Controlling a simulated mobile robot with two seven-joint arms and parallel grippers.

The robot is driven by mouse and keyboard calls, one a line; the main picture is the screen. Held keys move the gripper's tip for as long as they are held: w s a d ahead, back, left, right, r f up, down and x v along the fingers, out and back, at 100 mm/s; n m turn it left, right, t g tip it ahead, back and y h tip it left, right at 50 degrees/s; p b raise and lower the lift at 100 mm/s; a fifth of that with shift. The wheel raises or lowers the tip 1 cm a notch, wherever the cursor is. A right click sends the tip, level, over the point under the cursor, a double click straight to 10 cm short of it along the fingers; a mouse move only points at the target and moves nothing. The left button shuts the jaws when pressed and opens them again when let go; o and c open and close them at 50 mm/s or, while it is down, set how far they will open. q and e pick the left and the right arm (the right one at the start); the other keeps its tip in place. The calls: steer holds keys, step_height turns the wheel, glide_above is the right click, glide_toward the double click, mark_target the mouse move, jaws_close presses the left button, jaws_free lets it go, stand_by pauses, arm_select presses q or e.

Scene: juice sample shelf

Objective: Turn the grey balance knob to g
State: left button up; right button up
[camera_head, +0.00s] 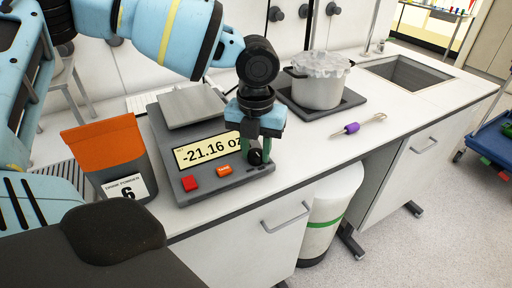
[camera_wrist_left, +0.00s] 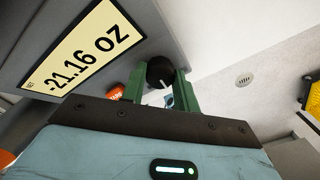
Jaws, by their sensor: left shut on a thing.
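The grey balance (camera_head: 203,142) stands on the counter, with its display (camera_head: 207,150) reading -21.16 oz. The display also shows in the left wrist view (camera_wrist_left: 85,50). The dark knob (camera_head: 256,157) is at the right end of the balance's front panel. In the left wrist view the knob (camera_wrist_left: 160,72) sits between the green fingers, with a pale pointer mark on it. My left gripper (camera_head: 255,152) is shut on the knob from above. A red button (camera_head: 190,183) and an orange button (camera_head: 224,170) are left of the knob. My right gripper is not seen.
An orange-topped pouch labelled 6 (camera_head: 108,160) stands left of the balance. The counter right of the knob is clear.

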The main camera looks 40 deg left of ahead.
arm_select(q)
steer(key=n, duration=0.2)
steer(key=shift+n+p, duration=0.4)
steer(key=n, duration=0.3)
steer(key=shift+n, duration=1.5)
steer(key=o, duration=1)
steer(key=shift+c, duration=0.2)
